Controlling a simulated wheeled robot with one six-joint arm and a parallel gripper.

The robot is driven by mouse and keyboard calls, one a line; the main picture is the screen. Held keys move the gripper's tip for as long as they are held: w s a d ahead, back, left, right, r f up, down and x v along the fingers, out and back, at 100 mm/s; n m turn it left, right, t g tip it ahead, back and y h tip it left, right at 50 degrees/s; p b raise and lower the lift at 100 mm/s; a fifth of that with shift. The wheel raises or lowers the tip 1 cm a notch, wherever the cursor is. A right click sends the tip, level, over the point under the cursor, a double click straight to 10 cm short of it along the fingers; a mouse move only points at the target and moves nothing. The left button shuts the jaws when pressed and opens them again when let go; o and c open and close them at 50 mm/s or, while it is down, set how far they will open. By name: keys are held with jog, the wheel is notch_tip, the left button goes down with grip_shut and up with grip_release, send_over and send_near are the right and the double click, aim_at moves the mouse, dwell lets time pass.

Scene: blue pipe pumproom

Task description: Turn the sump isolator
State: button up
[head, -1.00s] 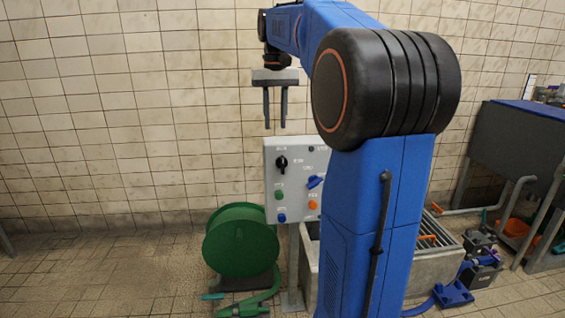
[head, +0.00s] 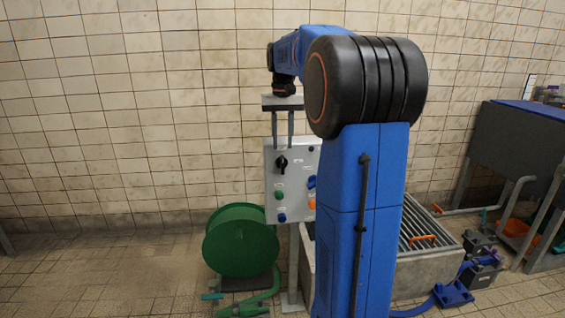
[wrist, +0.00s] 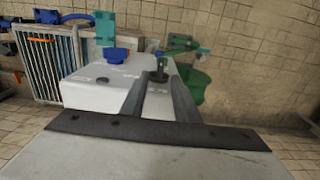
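A pale grey control box (head: 270,185) stands on a post and carries several knobs and buttons. Its labels are too small to read, so I cannot tell which control is the sump isolator. A black rotary knob (head: 282,162) is at its upper left; a blue knob (head: 311,182) at its right is partly hidden by my arm. My gripper (head: 282,146) points down, open and empty, with its fingertips by the black knob in the head view. In the wrist view the black knob (wrist: 158,76) shows between the fingertips; contact cannot be told.
A green hose reel (head: 240,240) stands on the floor left of the post. A concrete trough with a metal grating (head: 418,236) is to the right, partly behind my arm. A dark tank (head: 515,145) stands at the far right.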

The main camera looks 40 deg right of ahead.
aim_at(282, 157)
notch_tip(282, 157, down, 8)
jog(key=shift+f, duration=0.1)
dwell(0.4)
grip_shut()
